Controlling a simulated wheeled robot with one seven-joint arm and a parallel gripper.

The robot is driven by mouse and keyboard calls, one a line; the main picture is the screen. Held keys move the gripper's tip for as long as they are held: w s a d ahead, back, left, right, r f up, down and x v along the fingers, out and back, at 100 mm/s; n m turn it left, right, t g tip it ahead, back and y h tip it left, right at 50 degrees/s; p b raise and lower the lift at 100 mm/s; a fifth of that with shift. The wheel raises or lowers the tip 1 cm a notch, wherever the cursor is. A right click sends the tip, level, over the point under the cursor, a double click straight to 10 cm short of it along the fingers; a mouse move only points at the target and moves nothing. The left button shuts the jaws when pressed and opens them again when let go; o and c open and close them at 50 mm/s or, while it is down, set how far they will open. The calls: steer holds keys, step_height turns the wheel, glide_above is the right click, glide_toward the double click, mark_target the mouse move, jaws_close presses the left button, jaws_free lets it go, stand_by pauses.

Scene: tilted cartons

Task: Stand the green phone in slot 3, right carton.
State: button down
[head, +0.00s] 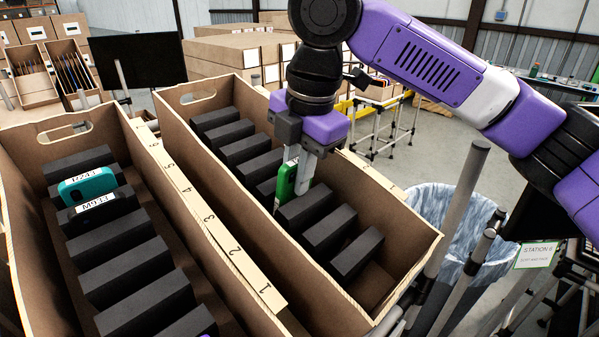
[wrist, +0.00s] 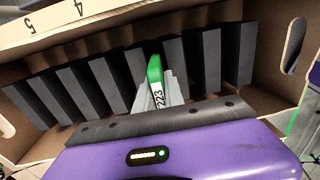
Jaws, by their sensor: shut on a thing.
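The green phone (head: 286,181) is upright and slightly tilted in the right carton (head: 390,245), in the gap behind the third black divider from the near end. Its lower end is hidden, so I cannot tell whether it touches the carton floor. My gripper (head: 302,178) is shut on the phone from above. In the wrist view the phone (wrist: 155,68) shows its green end and a white label reading 223 between the grey fingers (wrist: 168,92), with black dividers on both sides.
The left carton (head: 25,160) holds a teal phone (head: 87,186) and a dark phone with a white label (head: 98,208) between black dividers. A numbered strip (head: 222,240) runs between the cartons. The other visible gaps in the right carton look empty.

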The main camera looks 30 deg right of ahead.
step_height(320, 180, down, 2)
steer(key=shift+w+a+f, duration=0.1)
steer(key=shift+w, duration=0.05)
steer(key=c, duration=1.3)
jaws_free()
steer(key=shift+c, duration=0.2)
steer(key=r, duration=0.3)
steer(key=s+r, duration=0.1)
steer(key=r, duration=0.2)
steer(key=r+b, duration=0.1)
steer(key=r, duration=0.2)
steer(key=shift+s+d, duration=0.2)
steer(key=shift+d, duration=0.1)
steer(key=shift+s+r, duration=0.2)
steer(key=shift+r, duration=0.15)
step_height(320, 180, up, 7)
steer(key=s+p, duration=0.1)
steer(key=p, duration=0.7)
steer(key=shift+d, duration=0.25)
steer(key=shift+s+f, duration=0.1)
